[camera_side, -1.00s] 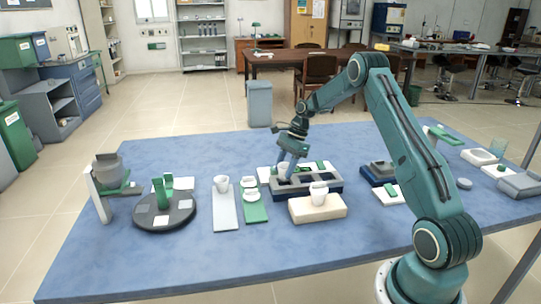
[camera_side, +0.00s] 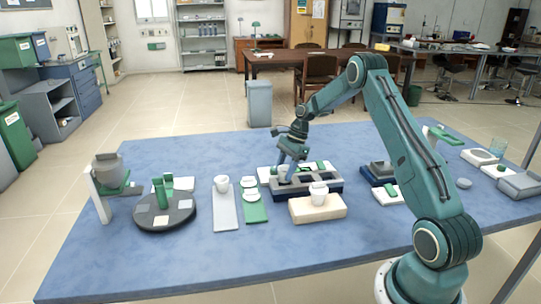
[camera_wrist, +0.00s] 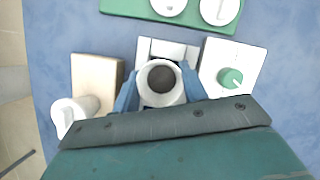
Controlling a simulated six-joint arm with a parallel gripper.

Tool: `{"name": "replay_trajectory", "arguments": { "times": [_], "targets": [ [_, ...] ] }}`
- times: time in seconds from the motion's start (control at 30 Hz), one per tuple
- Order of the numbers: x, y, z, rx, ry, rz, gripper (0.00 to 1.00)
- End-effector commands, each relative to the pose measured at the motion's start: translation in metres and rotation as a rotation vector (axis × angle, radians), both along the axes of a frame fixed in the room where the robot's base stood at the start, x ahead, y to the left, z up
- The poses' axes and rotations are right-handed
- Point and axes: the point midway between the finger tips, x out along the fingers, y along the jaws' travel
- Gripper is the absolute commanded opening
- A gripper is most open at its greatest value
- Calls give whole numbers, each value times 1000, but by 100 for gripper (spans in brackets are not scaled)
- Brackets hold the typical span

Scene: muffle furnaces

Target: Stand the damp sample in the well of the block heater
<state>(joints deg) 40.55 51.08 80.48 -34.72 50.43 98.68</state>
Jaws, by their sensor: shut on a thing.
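My gripper (camera_side: 286,168) is over the left end of a dark grey block with several square wells (camera_side: 325,190), which looks like the block heater. It is shut on a white cup (camera_side: 283,174). In the wrist view the cup (camera_wrist: 146,84) is between my two blue fingers, upright, with a dark brown sample (camera_wrist: 161,80) inside. A pale, grey-edged piece (camera_wrist: 182,48) lies beneath the cup. I cannot tell how far the cup's base is above the well or inside it, as the fingers and block rim hide it.
A beige block (camera_side: 335,208) bearing a white cup (camera_side: 318,196) stands close in front. A white plate with a green knob (camera_wrist: 231,78) is on the other side. A green tray (camera_side: 256,213) with white crucibles and a grey strip (camera_side: 225,210) lie to the left. The front table area is clear.

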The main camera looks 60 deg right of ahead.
Motion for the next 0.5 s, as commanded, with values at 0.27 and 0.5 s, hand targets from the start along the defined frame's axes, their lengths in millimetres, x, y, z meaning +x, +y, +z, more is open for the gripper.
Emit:
{"name": "replay_trajectory", "arguments": {
  "times": [0.27,0.5],
  "targets": [
    [0,0,-6,0,1,0,20],
    [0,0,-11,1,2,0,20]
  ]
}}
